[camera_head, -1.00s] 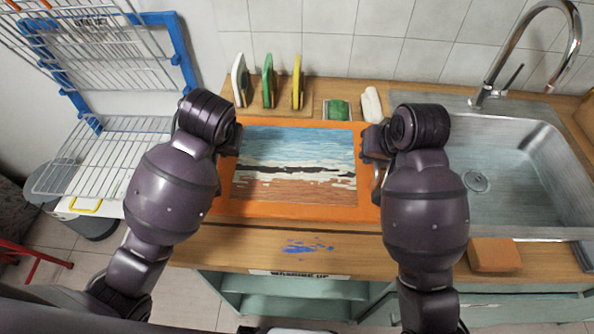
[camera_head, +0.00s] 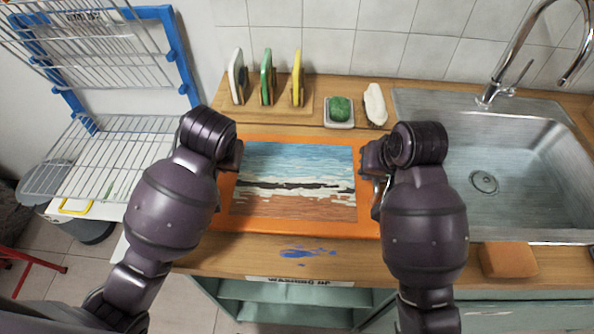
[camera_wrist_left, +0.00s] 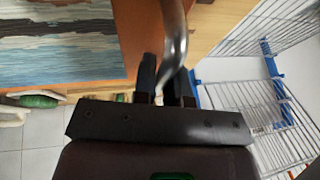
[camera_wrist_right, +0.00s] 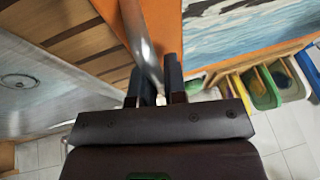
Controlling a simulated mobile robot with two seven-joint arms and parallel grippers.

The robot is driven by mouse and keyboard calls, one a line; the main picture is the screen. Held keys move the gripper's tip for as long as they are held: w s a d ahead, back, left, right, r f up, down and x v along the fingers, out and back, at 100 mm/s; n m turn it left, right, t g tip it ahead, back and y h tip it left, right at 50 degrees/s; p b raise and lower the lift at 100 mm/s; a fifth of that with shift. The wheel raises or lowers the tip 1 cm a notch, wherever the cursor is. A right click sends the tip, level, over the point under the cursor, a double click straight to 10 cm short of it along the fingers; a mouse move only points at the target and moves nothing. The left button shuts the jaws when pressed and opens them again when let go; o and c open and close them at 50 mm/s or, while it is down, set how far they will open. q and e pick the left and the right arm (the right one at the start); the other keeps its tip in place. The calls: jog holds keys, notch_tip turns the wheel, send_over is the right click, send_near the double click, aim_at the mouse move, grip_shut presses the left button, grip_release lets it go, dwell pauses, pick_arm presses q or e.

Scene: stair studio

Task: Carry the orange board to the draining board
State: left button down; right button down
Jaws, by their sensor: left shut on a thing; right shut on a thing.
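The orange board (camera_head: 290,228) is a flat orange-rimmed panel with a painted sea and beach. It appears level, over the wooden counter left of the sink; I cannot tell whether it touches the counter. My left gripper (camera_head: 236,157) is shut on the metal handle (camera_wrist_left: 175,35) at its left edge. My right gripper (camera_head: 368,160) is shut on the metal handle (camera_wrist_right: 139,42) at its right edge. Grooved wood (camera_wrist_right: 62,38) shows beside the board in the right wrist view; I cannot tell whether it is the draining board.
A steel sink (camera_head: 520,165) with a tap (camera_head: 500,75) lies right. Behind the board are upright pads (camera_head: 266,75) in a wooden holder, a green scrubber (camera_head: 340,108) and a white bar (camera_head: 375,104). A blue-framed wire rack (camera_head: 105,165) stands left. An orange block (camera_head: 508,260) sits in front of the sink.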

pick_arm(q)
jog(key=shift+f, duration=0.45)
pick_arm(e)
jog(key=shift+f, duration=0.4)
pick_arm(q)
jog(key=c, duration=1.2)
grip_release()
jog(key=shift+r, duration=0.1)
pick_arm(e)
jog(key=c, duration=1.2)
grip_release()
jog(key=shift+r, duration=0.1)
pick_arm(q)
jog(key=shift+o, duration=0.2)
pick_arm(e)
jog(key=shift+o, duration=0.2)
